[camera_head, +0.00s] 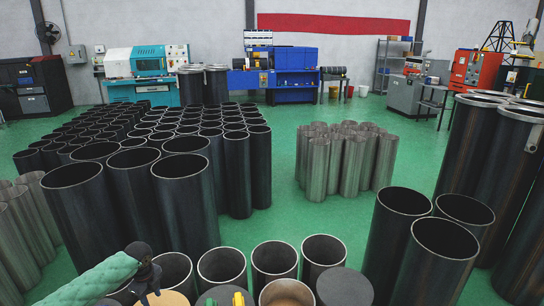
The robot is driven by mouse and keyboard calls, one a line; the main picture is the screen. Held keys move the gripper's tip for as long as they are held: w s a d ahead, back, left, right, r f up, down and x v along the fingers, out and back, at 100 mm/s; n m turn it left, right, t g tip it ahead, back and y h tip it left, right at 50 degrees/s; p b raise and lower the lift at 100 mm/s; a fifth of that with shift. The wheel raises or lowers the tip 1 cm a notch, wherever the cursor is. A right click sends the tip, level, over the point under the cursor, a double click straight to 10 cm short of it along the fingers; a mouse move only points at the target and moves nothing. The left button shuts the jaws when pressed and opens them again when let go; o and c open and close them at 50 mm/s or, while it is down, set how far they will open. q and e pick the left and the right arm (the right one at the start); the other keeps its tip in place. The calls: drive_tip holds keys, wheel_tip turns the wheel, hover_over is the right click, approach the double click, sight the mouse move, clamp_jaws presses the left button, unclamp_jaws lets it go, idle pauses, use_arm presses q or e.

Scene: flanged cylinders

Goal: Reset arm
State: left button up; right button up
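My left arm, in a green textured sleeve, comes in from the lower left of the head view. Its dark end (143,272) hangs above dark open cylinders at the bottom edge. The fingers are too small and cut off to tell whether they are open or shut, and I see nothing clearly held. My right gripper is not in view. Tall dark cylinders with flanged tops (522,114) stand upright at the right. Other flanged cylinders (216,85) stand at the back, left of centre.
Dark open cylinders (182,195) crowd the left and centre. More (435,262) stand at the lower right. A grey cylinder cluster (350,160) stands mid-floor. Green floor (305,220) is clear between them. Blue (295,75), teal (145,75) and red (475,70) machines line the back.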

use_arm(q)
drive_tip(key=shift+w+a+n, duration=0.25)
drive_tip(key=shift+n, duration=0.75)
drive_tip(key=shift+w+a+r+n+t+y, duration=0.1)
drive_tip(key=shift+w+r+n+t+y, duration=0.25)
drive_tip(key=shift+n, duration=0.45)
drive_tip(key=w+d+r+n+t+y, duration=0.25)
drive_tip(key=w+r+n+t, duration=0.2)
drive_tip(key=r+n, duration=0.25)
drive_tip(key=s+d+f+n+t+h, duration=0.15)
drive_tip(key=s+d+n, duration=0.25)
drive_tip(key=d, duration=0.8)
drive_tip(key=s+d+f+n+g+h, duration=0.1)
drive_tip(key=s+d+f, duration=0.4)
drive_tip(key=s, duration=0.9)
drive_tip(key=s+d+f+n+g, duration=0.2)
drive_tip(key=s+d+f, duration=0.2)
drive_tip(key=s+f, duration=0.7)
drive_tip(key=s+d+f+n+g+h, duration=0.1)
drive_tip(key=s+d+f, duration=0.4)
drive_tip(key=s, duration=1.1)
wheel_tip(320, 180, down, 3)
drive_tip(key=shift+s+d+r+n+g+h, duration=0.1)
drive_tip(key=shift+s+d+n+g+h, duration=0.35)
drive_tip(key=shift+g, duration=0.3)
